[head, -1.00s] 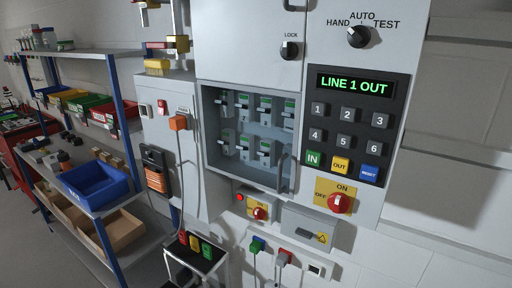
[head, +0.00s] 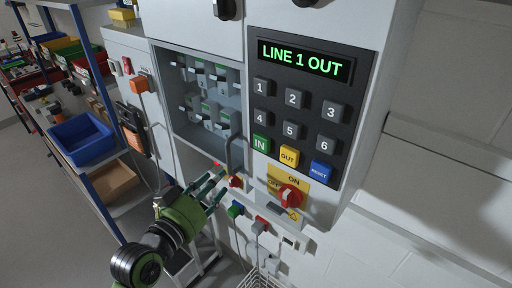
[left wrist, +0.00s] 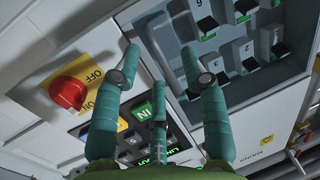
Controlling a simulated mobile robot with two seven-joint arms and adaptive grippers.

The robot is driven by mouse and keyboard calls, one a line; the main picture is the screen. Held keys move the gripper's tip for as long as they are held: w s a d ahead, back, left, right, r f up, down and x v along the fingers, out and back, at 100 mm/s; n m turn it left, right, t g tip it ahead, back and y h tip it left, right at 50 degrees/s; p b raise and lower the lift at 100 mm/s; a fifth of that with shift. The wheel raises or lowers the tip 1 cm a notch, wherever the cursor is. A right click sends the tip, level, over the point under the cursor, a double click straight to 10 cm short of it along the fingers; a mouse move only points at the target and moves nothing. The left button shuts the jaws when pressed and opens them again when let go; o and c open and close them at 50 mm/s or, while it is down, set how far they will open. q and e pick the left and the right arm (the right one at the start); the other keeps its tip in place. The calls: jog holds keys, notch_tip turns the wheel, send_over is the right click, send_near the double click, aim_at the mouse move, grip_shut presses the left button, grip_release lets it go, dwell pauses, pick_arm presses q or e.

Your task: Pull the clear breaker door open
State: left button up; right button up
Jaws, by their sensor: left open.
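The clear breaker door (head: 180,125) covers a recess of several grey breakers in the cabinet and appears shut. Its grey upright bar handle (head: 234,155) is at the door's lower right. My left gripper (head: 217,178) is open and empty, below and slightly left of the handle, with its teal fingers pointing up toward the cabinet. In the left wrist view the spread fingertips (left wrist: 160,52) appear on either side of a grey bar that looks like the handle (left wrist: 163,62). I cannot tell whether any finger touches it. The breakers show beyond the right finger. My right gripper is not in view.
Right of the door is a keypad panel (head: 305,105) reading LINE 1 OUT, with a red rotary switch (head: 290,195) below. Coloured plugs (head: 237,209) sit beneath the door. A shelf with a blue bin (head: 82,138) stands left. A wire basket (head: 262,279) is at the bottom.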

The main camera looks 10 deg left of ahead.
aim_at(230, 157)
pick_arm(q)
jog(key=shift+m+t+h, duration=0.3)
jog(key=shift+t+h, duration=0.1)
jog(key=r, duration=0.2)
jog(key=d+r, duration=0.1)
jog(key=r, duration=0.1)
jog(key=shift+s+r+p, duration=0.15)
jog(key=shift+r+p, duration=0.1)
jog(key=shift+p, duration=0.05)
jog(key=p+x, duration=0.2)
jog(key=x, duration=0.3)
jog(key=shift+w+d+f, duration=0.1)
jog(key=shift+w, duration=0.2)
jog(key=shift+w+d, duration=0.1)
jog(key=shift+w, duration=0.1)
jog(key=shift+f, duration=0.1)
grip_shut()
